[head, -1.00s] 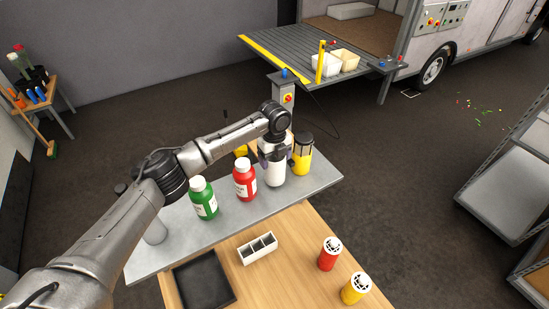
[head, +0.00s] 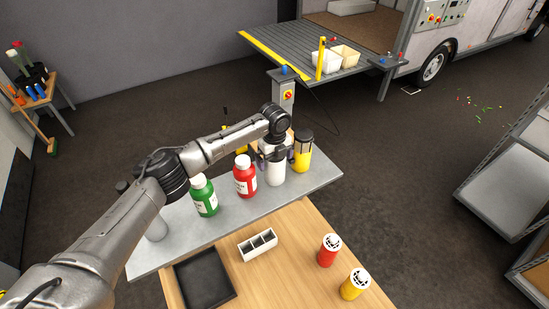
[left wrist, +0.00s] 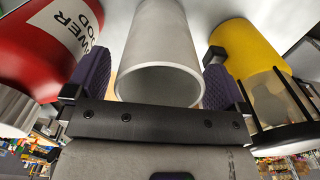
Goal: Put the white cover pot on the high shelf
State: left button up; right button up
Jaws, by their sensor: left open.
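The white cover pot (head: 275,174) is a plain white cylinder standing upright on the raised grey shelf (head: 222,226), between a red bottle and a yellow lantern-like item. My left gripper (head: 274,152) is at the pot's upper part, with its fingers open on either side of it. In the left wrist view the pot (left wrist: 158,50) lies between the two purple-padded fingers of the gripper (left wrist: 158,82), with its round rim towards the palm. A gap shows beside the pot on at least one side. My right gripper is in neither view.
Close beside the pot are the red bottle (head: 245,179) and the yellow lantern-like item (head: 302,155); a green bottle (head: 204,199) stands further left. The wooden table (head: 290,240) below holds a black tray (head: 232,298), a white divided box (head: 246,252), and red and yellow canisters.

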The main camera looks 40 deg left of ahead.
pick_arm(q)
notch_tip(320, 180, up, 12)
jog(key=b, duration=0.2)
jog(key=shift+r+b, duration=0.15)
jog(key=shift+b, duration=0.25)
jog(key=s+d+f+n, duration=0.2)
jog(key=s+d+f, duration=0.3)
jog(key=d+f, duration=0.3)
jog(key=s+d+f+n+t+h, duration=0.1)
jog(key=s+d+f+n, duration=0.1)
jog(key=s+d+f, duration=0.55)
jog(key=s+d+f+n, duration=0.1)
jog(key=s+d+f, duration=0.35)
jog(key=f, duration=0.55)
jog(key=s+d+f+n+t+h, duration=0.1)
jog(key=s+f+n, duration=0.15)
jog(key=s, duration=0.25)
jog(key=s+d+f+n, duration=0.1)
jog(key=s+d+n, duration=0.1)
jog(key=s+n, duration=0.15)
jog(key=s+a+r+n+y, duration=0.1)
jog(key=s+n, duration=0.3)
jog(key=s, duration=0.4)
jog(key=s+a+r+n+t, duration=0.1)
jog(key=s+a+n, duration=0.3)
jog(key=s, duration=0.4)
jog(key=shift+a+n+t+y, duration=0.3)
jog(key=shift+n+y, duration=0.1)
jog(key=shift+n, duration=0.1)
